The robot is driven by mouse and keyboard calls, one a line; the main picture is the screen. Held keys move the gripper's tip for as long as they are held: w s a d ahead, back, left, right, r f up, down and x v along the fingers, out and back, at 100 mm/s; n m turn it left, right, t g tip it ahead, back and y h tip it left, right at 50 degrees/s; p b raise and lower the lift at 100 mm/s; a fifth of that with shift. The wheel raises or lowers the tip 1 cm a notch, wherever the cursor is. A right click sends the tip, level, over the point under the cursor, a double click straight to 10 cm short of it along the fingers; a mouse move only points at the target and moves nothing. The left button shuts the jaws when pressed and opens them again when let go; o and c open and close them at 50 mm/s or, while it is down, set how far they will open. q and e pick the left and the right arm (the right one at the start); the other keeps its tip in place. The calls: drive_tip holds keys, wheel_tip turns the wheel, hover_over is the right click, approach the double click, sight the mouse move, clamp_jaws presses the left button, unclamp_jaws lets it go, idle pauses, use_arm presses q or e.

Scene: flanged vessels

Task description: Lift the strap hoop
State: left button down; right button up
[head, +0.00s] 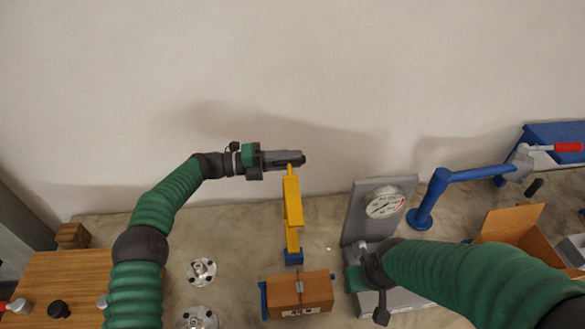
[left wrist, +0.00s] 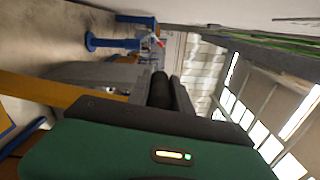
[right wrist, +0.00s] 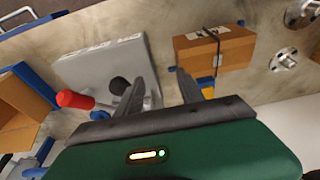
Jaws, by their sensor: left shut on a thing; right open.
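The cardboard box (head: 316,290) stands low in the middle of the head view. A dark strap (head: 299,287) runs around it; it also shows in the right wrist view (right wrist: 211,40). Whether the strap stands up as a hoop is too small to tell. My left gripper (head: 298,160) is above and beyond the box, at the top end of a yellow bar (head: 292,205). It is shut on a black cylindrical grip (left wrist: 160,90) beside that bar. My right gripper (right wrist: 160,85) is open and empty, near the box and a grey plate.
A grey stand with a dial gauge (head: 385,203) is right of the yellow bar. A blue post with an arm (head: 435,195) and an open carton (head: 510,224) lie further right. Flanged metal fittings (head: 201,271) and a wooden board (head: 60,275) are at left.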

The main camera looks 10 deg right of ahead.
use_arm(q)
drive_tip(key=shift+w+a+f, duration=0.1)
drive_tip(key=shift+a+f, duration=0.05)
drive_tip(key=shift+f, duration=0.2)
drive_tip(key=c, duration=1.5)
unclamp_jaws()
drive_tip(key=shift+o, duration=1.3)
drive_tip(key=shift+w, duration=0.1)
drive_tip(key=shift+o, duration=0.3)
drive_tip(key=shift+w+a, duration=0.2)
drive_tip(key=shift+w, duration=0.05)
drive_tip(key=a+b, duration=0.3)
drive_tip(key=a, duration=0.9)
drive_tip(key=shift+f+b, duration=0.15)
drive_tip(key=shift+b, duration=0.25)
drive_tip(key=shift+w+d, duration=0.1)
